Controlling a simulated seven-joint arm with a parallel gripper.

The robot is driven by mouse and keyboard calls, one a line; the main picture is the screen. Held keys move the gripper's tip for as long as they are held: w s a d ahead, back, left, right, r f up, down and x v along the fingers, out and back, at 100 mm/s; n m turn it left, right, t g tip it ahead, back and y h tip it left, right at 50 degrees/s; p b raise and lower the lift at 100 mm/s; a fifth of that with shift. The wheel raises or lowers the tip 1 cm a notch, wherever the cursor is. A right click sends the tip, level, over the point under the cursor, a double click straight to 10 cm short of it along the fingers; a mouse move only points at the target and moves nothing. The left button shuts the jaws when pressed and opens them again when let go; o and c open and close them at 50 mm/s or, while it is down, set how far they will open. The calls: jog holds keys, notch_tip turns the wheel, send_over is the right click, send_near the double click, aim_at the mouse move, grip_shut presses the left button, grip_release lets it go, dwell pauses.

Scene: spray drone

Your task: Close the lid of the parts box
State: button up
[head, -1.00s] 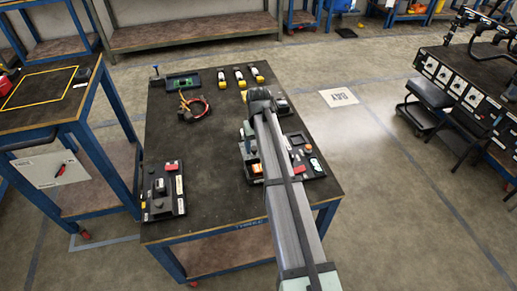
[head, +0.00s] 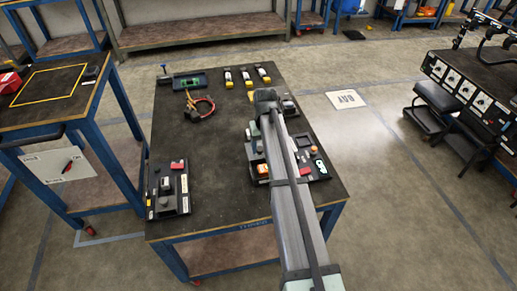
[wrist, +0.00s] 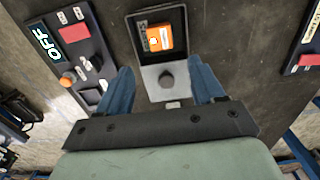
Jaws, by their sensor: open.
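The parts box (wrist: 157,22) is a small dark tray with an orange block (wrist: 159,38) inside, in the upper middle of the wrist view. In the head view the orange block (head: 262,169) shows just left of my arm, which hides the lid and fingers.
A dark panel (wrist: 70,45) with a red block, an orange knob and an "OFF" label lies close by the left finger. Another panel (head: 168,190) sits at the table's front left. The table's middle is clear.

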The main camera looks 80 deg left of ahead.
aim_at(260, 148)
jog(key=a+r, duration=0.6)
jog(key=a, duration=0.1)
jog(key=shift+r, duration=0.2)
jog(key=shift+c, duration=0.6)
jog(key=f, duration=1.3)
jog(key=shift+d+f, duration=0.2)
grip_shut()
